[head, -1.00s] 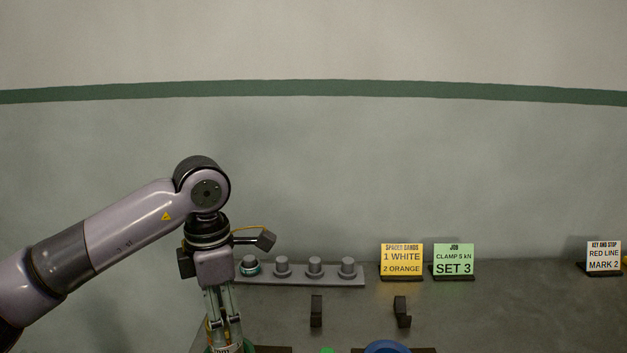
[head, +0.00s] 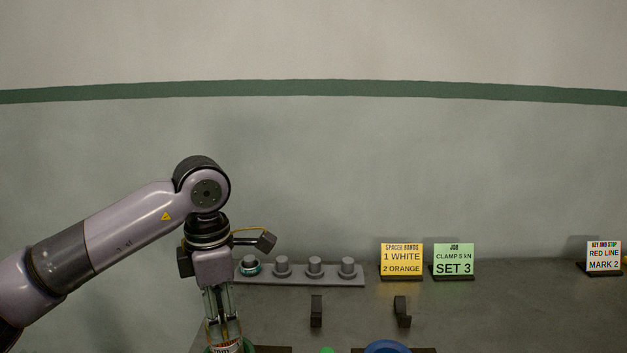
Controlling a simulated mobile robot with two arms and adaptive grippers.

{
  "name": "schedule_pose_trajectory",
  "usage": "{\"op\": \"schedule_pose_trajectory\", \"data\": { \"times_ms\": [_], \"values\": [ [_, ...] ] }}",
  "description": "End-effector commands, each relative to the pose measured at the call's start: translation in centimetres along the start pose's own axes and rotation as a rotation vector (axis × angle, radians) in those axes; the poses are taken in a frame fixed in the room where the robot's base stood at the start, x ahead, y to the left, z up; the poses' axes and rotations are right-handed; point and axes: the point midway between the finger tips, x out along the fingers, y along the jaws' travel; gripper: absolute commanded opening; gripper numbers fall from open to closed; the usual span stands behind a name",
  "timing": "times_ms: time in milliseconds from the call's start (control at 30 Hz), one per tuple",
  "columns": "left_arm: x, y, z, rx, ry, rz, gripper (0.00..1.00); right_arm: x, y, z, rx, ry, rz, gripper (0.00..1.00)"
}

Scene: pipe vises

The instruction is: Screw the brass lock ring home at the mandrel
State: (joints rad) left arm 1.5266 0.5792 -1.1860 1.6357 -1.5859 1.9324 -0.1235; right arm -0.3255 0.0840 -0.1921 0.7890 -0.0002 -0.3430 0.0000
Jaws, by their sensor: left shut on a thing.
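My left gripper (head: 223,338) points straight down at the bottom edge of the head view, left of centre. Its fingers are shut on a small piece with a brass tint and pale, dark-marked patches, which I take to be the brass lock ring (head: 226,346). The frame edge cuts it off, so I cannot see its seat or thread. A green round part shows just beside and below the fingertips. The mandrel cannot be made out clearly here. My right gripper is not in view.
Two dark blocks (head: 316,311) (head: 402,312) stand on the bench. A blue round part (head: 388,347) is at the bottom. Sign cards (head: 402,262) stand behind.

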Motion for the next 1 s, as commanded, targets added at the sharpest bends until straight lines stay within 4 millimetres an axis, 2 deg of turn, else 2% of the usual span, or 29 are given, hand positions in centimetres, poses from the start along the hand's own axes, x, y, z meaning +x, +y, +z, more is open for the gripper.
{"op": "schedule_pose_trajectory", "data": {
  "times_ms": [800, 1000],
  "values": [
    [0.11, -0.01, 0.02, 1.091, 0.000, -0.001, 0.12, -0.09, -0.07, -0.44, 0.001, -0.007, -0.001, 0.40],
    [0.10, -0.01, 0.02, 1.198, 0.000, -0.001, 0.12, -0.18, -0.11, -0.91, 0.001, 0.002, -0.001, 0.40]
  ]
}}
